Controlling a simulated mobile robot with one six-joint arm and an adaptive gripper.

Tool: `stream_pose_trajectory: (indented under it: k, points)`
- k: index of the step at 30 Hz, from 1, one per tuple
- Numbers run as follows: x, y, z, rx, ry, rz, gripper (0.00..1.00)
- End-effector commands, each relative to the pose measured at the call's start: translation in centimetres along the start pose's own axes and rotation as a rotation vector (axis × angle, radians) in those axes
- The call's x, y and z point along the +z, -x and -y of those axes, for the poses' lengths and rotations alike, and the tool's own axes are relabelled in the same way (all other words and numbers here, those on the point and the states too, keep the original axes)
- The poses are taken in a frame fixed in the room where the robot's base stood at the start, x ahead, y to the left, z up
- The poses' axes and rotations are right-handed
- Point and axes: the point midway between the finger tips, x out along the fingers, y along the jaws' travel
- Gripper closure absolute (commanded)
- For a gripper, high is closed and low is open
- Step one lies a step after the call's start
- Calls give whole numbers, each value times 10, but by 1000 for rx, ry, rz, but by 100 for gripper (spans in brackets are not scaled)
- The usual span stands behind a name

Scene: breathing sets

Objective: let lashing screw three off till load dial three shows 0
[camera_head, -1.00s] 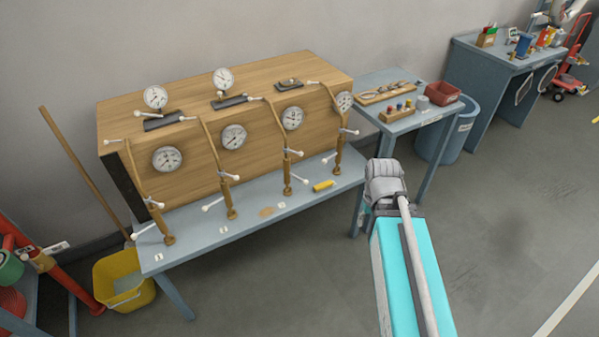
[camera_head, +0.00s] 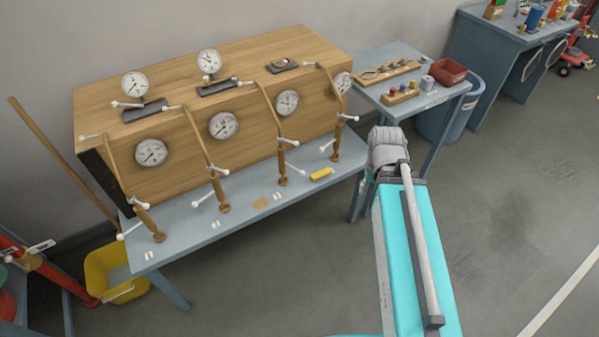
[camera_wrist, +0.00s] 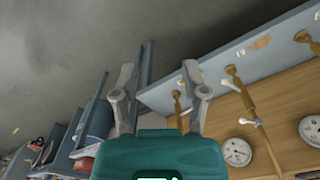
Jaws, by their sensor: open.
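A wooden crate on a blue-grey bench carries a row of lashings with brown screws and white-knobbed bars. Counting from the left, the third lashing screw (camera_head: 283,168) stands upright at the crate's front, and the third white load dial (camera_head: 287,103) is on the crate face beside it. The needle is too small to read. The numbers on the bench labels are not legible. My gripper (camera_wrist: 159,68) is open and empty in the wrist view, apart from the screws and the bench. In the head view my arm hides it.
The wooden crate (camera_head: 190,80) also bears dials on top. A yellow object (camera_head: 321,174) lies on the bench (camera_head: 245,228) near the screws. A yellow bucket (camera_head: 113,275) is at left. Floor in front is clear.

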Motion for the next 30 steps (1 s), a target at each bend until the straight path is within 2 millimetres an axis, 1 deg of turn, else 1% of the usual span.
stream_pose_trajectory:
  k: [2,5,11,13,15,17,24,30]
  points:
    - [0,0,0,0,0,0,43]
    - [0,0,0,-1,-1,0,30]
    - [-4,-10,3,-25,-23,-2,30]
    - [-7,-17,6,-44,-43,-3,30]
    - [-11,-26,3,-72,-74,-5,30]
    - [-15,-35,6,-101,-104,-5,30]
    - [-36,-76,27,-259,-255,4,30]
    - [-55,-106,46,-404,-393,31,30]
